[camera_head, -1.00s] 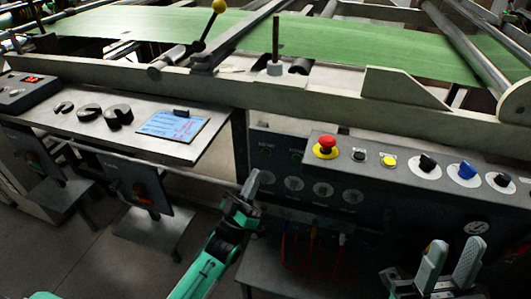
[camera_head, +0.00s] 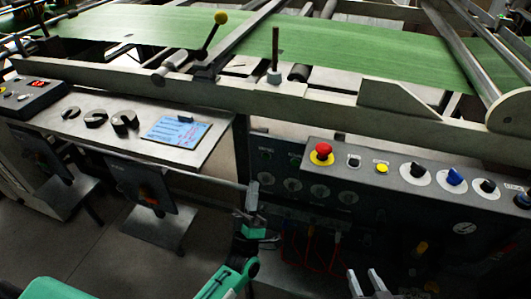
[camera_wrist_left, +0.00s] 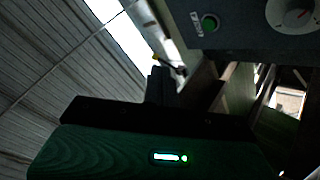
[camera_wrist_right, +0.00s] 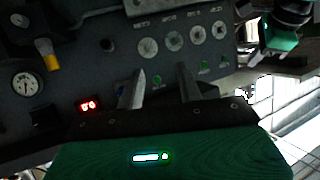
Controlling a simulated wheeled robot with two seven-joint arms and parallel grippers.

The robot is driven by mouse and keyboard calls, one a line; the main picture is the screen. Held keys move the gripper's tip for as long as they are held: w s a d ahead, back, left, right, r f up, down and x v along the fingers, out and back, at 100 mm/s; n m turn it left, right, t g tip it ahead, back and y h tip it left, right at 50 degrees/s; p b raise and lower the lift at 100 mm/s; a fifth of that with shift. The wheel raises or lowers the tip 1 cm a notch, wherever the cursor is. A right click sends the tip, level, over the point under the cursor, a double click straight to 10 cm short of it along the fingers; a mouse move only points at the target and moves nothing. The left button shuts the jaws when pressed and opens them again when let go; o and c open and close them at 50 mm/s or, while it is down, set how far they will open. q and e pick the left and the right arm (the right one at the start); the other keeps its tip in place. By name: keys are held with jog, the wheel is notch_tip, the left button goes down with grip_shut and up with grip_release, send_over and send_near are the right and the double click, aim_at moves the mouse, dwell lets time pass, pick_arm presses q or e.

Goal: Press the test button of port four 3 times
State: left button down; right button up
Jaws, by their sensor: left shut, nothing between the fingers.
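The dark port panel (camera_head: 275,200) stands below the console, with several round gauges in a row and dim green buttons. In the right wrist view, the gauges (camera_wrist_right: 174,40) and green buttons (camera_wrist_right: 204,66) show; their labels are too small to read, so I cannot tell which is port four. The left wrist view shows one green button (camera_wrist_left: 208,24) with a label beside a round dial (camera_wrist_left: 295,12). My left gripper (camera_head: 252,190) is shut and empty in front of the panel's left part. My right gripper (camera_head: 367,283) is open and empty, low at the panel's front.
The console above carries a red mushroom button (camera_head: 322,153), a yellow button (camera_head: 382,169) and several knobs (camera_head: 455,176). A shelf (camera_head: 190,154) with a blue sheet (camera_head: 178,132) juts out at left. Red cables (camera_head: 310,245) hang below the gauges.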

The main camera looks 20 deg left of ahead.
aim_at(266, 157)
pick_arm(q)
jog(key=n+y, duration=0.1)
jog(key=n+y+p, duration=0.1)
jog(key=y, duration=0.1)
jog(key=shift+s+f+n+g, duration=0.15)
jog(key=shift+s+n+g, duration=0.15)
jog(key=shift+s+n, duration=0.1)
pick_arm(e)
jog(key=s+f+g, duration=0.4)
jog(key=s+f, duration=0.1)
jog(key=shift+d+f+h, duration=0.3)
jog(key=shift+f+h, duration=0.1)
pick_arm(q)
jog(key=shift+w, duration=0.1)
pick_arm(e)
jog(key=shift+s, duration=0.1)
